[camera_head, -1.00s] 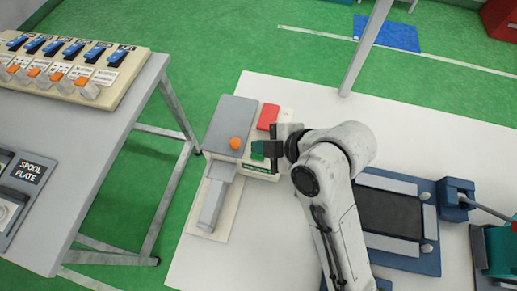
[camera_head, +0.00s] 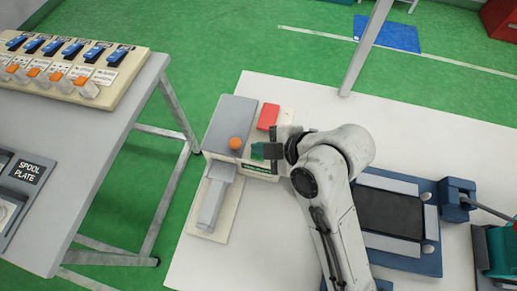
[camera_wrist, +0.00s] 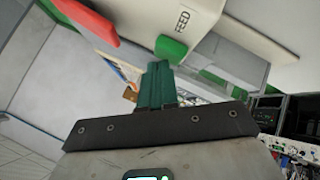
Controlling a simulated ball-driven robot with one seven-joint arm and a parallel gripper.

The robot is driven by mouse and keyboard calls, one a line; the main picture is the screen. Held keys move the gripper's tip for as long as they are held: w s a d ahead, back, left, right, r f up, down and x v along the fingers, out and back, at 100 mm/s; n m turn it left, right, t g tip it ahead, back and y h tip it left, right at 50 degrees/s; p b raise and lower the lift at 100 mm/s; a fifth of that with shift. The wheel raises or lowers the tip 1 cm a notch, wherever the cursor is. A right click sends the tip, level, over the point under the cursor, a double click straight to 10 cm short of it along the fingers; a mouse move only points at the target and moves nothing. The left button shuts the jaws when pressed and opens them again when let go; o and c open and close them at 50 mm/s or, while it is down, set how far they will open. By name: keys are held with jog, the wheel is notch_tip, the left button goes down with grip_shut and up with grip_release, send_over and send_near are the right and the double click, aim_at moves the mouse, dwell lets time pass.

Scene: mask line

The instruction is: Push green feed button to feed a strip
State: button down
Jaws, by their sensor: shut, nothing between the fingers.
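The feeder (camera_head: 232,115) is a grey and cream machine at the left end of the white table. In the wrist view, the green feed button (camera_wrist: 171,48) sits on its cream face beside the word FEED. My gripper (camera_head: 258,151) has green fingers and is at the feeder's right side, below the red block in the picture. In the wrist view, my gripper (camera_wrist: 158,70) is shut and empty, its tip just below the green button in the picture. I cannot tell whether they touch. In the head view, the button cannot be told apart from my fingers.
A red block (camera_head: 268,116) and an orange knob (camera_head: 235,143) are on the feeder near my gripper. A blue-framed dark tray (camera_head: 390,216) lies right of my arm. A grey table (camera_head: 95,185) with switches stands at left. The white table's front part is clear.

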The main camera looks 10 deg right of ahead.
jog(key=shift+f, duration=0.35)
jog(key=shift+r, duration=0.1)
dwell(0.4)
jog(key=shift+r+p, duration=0.85)
jog(key=shift+r, duration=0.05)
notch_tip(320, 180, up, 5)
jog(key=p, duration=0.5)
dwell(0.8)
